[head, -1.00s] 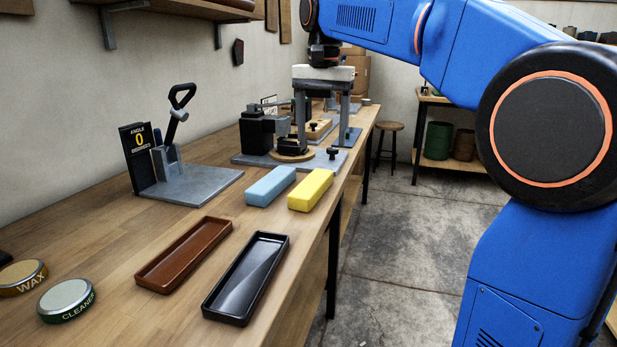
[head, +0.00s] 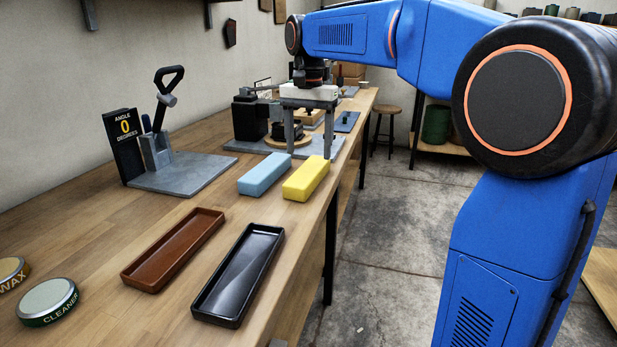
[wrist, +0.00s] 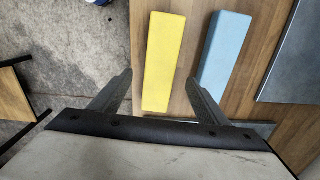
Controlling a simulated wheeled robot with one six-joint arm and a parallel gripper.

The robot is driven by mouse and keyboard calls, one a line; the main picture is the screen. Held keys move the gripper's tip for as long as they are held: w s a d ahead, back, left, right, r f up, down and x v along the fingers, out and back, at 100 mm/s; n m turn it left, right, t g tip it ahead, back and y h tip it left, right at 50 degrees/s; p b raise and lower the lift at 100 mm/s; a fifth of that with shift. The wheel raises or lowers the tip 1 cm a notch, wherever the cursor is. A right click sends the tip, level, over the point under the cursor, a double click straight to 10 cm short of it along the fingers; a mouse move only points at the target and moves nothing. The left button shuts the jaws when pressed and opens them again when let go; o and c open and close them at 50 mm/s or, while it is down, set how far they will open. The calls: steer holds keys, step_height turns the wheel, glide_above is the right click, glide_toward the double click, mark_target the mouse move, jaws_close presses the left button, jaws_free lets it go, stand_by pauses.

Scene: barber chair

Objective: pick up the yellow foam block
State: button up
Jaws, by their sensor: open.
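The yellow foam block (head: 306,178) lies flat on the wooden workbench near its right edge, just right of the light blue block (head: 264,174). My gripper (head: 308,153) is above the bench by the far ends of the blocks, fingers pointing down. In the wrist view the yellow block (wrist: 163,62) runs lengthwise ahead of the gap between my open fingers (wrist: 158,82). The blue block (wrist: 221,50) lies ahead of the right finger. The gripper is empty. How high the fingertips are above the bench is hard to tell.
A brown tray (head: 125,274) and a black tray (head: 199,304) lie nearer. An angle fixture (head: 185,178) stands at left, with a cleaner tin (head: 47,300) in front. A clamp fixture on a grey plate (head: 240,146) sits behind the blocks. Bare floor lies right of the bench.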

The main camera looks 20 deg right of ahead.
mark_target(309, 169)
steer(key=shift+f, duration=3.65)
steer(key=shift+c, duration=0.4)
steer(key=c, duration=1.1)
steer(key=shift+o, duration=0.2)
